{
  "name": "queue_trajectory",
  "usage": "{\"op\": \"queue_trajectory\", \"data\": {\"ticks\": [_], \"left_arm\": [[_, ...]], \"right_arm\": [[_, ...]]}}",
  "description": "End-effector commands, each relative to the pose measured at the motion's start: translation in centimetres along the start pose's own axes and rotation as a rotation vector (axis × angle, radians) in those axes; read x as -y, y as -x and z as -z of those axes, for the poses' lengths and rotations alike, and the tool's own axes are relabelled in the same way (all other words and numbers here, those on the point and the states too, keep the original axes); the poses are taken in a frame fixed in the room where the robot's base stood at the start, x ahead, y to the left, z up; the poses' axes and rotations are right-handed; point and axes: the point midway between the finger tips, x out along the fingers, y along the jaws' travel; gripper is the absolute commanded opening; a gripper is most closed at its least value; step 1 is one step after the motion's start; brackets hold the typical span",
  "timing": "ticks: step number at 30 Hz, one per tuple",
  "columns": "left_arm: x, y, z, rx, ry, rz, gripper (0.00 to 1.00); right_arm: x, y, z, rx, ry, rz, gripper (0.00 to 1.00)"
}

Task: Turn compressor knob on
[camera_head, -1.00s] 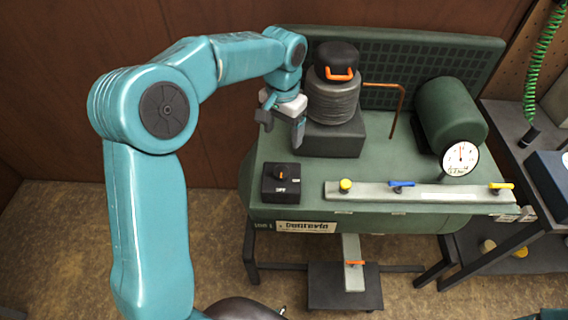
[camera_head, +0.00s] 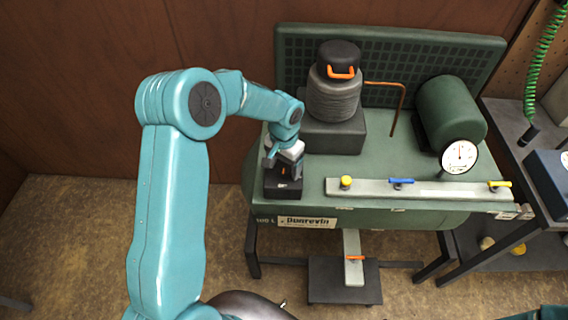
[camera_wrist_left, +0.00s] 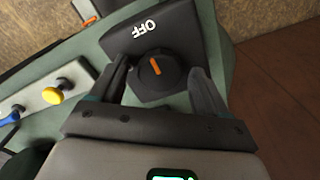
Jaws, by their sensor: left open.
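The compressor knob (camera_wrist_left: 158,74) is a round black dial with an orange pointer line, on a black switch box (camera_wrist_left: 180,35) marked OFF in the left wrist view. In the head view the switch box (camera_head: 284,190) sits at the left front of the green compressor top, and my gripper largely hides the knob. My left gripper (camera_wrist_left: 160,80) is open, with one finger on each side of the knob; I cannot tell whether the fingers touch it. It also shows right over the box in the head view (camera_head: 285,168). My right gripper is not in view.
The green compressor (camera_head: 350,215) carries a grey rail (camera_head: 420,191) with yellow and blue valve handles, right of the box. Behind stand a ribbed pump cylinder (camera_head: 333,97), a copper pipe (camera_head: 402,100), a green motor (camera_head: 452,110) and a pressure gauge (camera_head: 459,157).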

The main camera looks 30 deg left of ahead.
Motion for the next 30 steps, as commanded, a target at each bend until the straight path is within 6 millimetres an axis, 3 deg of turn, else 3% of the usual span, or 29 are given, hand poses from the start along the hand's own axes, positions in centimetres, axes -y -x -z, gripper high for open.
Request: {"op": "queue_trajectory", "data": {"ticks": [1, 2, 6, 7, 20, 30], "left_arm": [[0.0, 0.0, 0.0, 0.0, 0.0, 0.0, 0.76], [0.0, 0.0, 0.0, 0.0, 0.0, 0.0, 0.69], [0.0, 0.0, 0.0, 0.0, 0.0, 0.0, 0.23], [0.0, 0.1, 0.0, 0.0, 0.0, 0.0, 0.2], [0.1, -0.2, 0.1, -0.002, 0.083, 0.001, 0.2], [0.1, -0.4, 0.1, -0.006, 0.359, 0.0, 0.2]], "right_arm": [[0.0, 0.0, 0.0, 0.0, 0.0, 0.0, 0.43], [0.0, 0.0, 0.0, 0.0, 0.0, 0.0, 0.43], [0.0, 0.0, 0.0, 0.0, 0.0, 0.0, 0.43], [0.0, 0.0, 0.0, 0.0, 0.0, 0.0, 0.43], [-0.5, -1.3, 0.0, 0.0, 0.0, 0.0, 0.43], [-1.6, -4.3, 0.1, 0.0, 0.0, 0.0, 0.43]]}}
